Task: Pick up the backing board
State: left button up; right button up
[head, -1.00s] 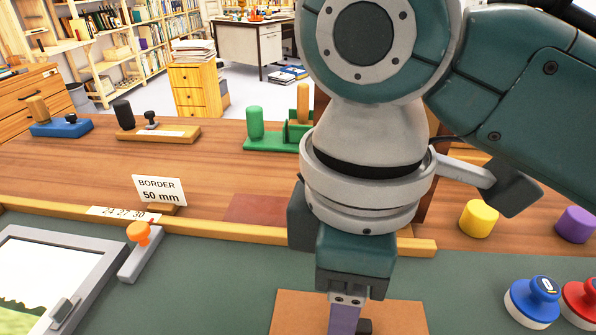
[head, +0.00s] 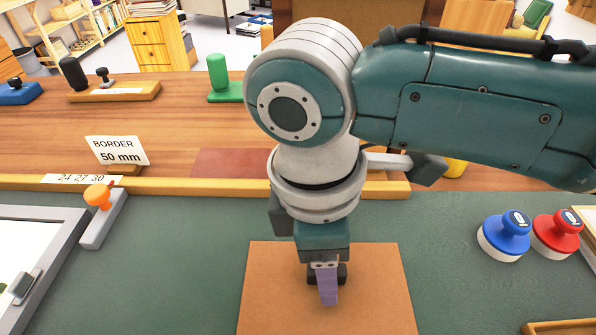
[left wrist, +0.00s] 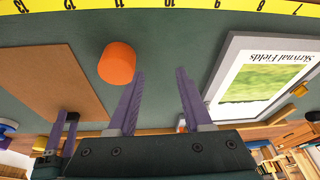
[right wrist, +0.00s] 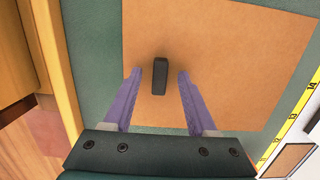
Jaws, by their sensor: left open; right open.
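The backing board is a flat brown board (head: 375,290) on the green mat. It also shows in the right wrist view (right wrist: 225,90) and left wrist view (left wrist: 45,80). A small black grip block (right wrist: 160,77) stands on it. My right gripper (head: 328,300) is over the board. In the right wrist view its open purple fingers (right wrist: 156,75) point at the block, one on each side; whether they touch it I cannot tell. My left gripper (left wrist: 155,75) is open and empty, between the board and a framed print (left wrist: 262,80). It is not in the head view.
An orange cylinder (left wrist: 117,63) stands near my left fingers. A blue-knobbed tool (head: 505,234) and a red-knobbed one (head: 556,233) stand right of the board. A wooden rail (head: 220,186) edges the mat, with a BORDER 50 mm card (head: 117,151) behind it.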

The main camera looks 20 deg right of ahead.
grip_shut()
dwell(0.4)
dwell(0.4)
